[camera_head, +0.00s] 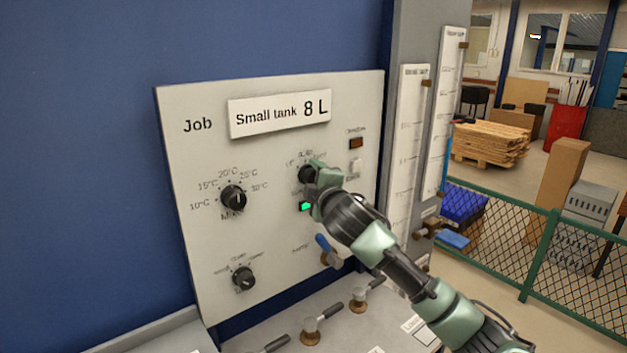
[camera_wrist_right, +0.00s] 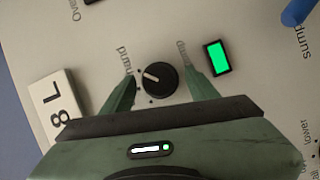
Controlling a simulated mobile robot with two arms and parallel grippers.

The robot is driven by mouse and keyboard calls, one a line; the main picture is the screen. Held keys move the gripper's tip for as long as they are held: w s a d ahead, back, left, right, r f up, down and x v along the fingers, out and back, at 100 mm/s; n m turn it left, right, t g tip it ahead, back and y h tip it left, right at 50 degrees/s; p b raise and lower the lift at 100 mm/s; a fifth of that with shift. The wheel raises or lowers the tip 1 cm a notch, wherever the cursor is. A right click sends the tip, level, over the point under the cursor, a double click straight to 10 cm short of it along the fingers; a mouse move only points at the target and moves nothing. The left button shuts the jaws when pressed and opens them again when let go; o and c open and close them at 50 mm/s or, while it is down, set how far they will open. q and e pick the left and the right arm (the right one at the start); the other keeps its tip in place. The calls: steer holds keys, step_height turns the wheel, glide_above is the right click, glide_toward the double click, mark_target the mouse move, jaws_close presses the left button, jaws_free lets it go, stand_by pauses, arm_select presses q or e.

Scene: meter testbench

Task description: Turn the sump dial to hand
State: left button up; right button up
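The sump dial (camera_head: 307,174) is a black round knob in the upper right of the upright white panel. In the right wrist view the dial (camera_wrist_right: 160,78) lies between the two green fingers of my right gripper (camera_wrist_right: 157,62). The fingers are open, with gaps to the knob on both sides. Its white mark points left and slightly up, towards the left finger. The word "hand" stands at the upper left of the knob; I cannot tell whether the mark lines up with it. In the head view my right gripper (camera_head: 318,178) partly covers the dial. My left gripper is not in view.
A lit green indicator (camera_head: 306,206) sits just below the dial. The panel also bears a temperature dial (camera_head: 233,199), a lower dial (camera_head: 243,279), a blue-handled lever (camera_head: 325,248) and a "Small tank 8 L" plate (camera_head: 279,113). Valve handles (camera_head: 311,332) stand on the bench below.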

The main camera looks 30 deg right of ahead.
steer(key=b+v, duration=0.3)
steer(key=v, duration=0.4)
steer(key=shift+s, duration=0.4)
steer(key=shift+a, duration=0.1)
